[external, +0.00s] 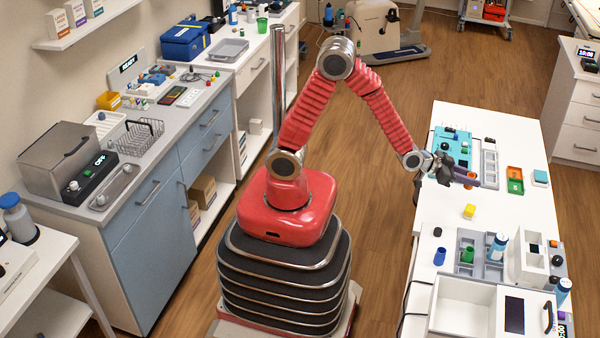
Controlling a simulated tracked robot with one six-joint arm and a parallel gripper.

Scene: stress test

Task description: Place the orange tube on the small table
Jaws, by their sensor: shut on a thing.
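The orange tube (471,178) is small in the external view and shows at the end of my gripper (468,179). My gripper is shut on it, over the white table on the right (510,210). The fingers hide part of the tube, and I cannot tell whether its base touches the tabletop. A small white table (52,250) stands at the lower left, partly cut off by the frame. I cannot tell which of the two is the task's small table.
A teal tray (453,134) lies behind my gripper. A yellow piece (469,211), a grey rack (466,242) and a white box (464,306) are nearer. Wooden floor separates the counters.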

